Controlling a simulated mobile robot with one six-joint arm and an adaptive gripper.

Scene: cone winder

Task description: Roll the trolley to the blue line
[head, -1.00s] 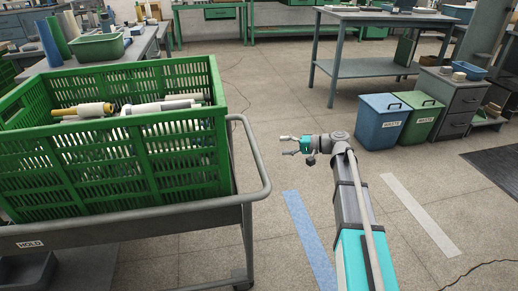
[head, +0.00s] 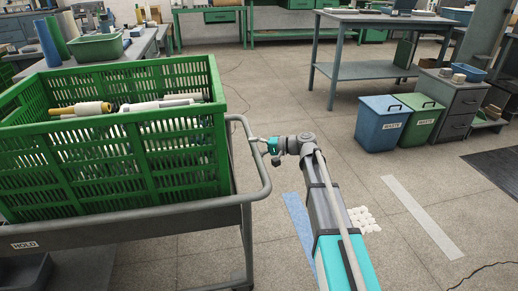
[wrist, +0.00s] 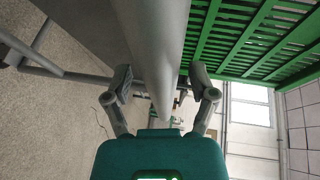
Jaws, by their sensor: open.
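The grey trolley (head: 130,225), labelled HOLD, stands at the left in the head view. Its rounded tube handle (head: 262,178) sticks out to the right. My gripper (head: 257,144) is open at the handle's far part. In the wrist view the handle tube (wrist: 153,45) runs between the two spread fingers (wrist: 161,80), which are apart from it as far as I can tell. The blue line (head: 297,215) lies on the floor right of the trolley, partly hidden by my arm.
A green slatted crate (head: 110,125) with yarn cones rides on the trolley. A white line (head: 422,217) and a small white patch (head: 362,219) lie right of my arm. Blue (head: 380,125) and green (head: 422,120) waste bins stand behind. The floor between is open.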

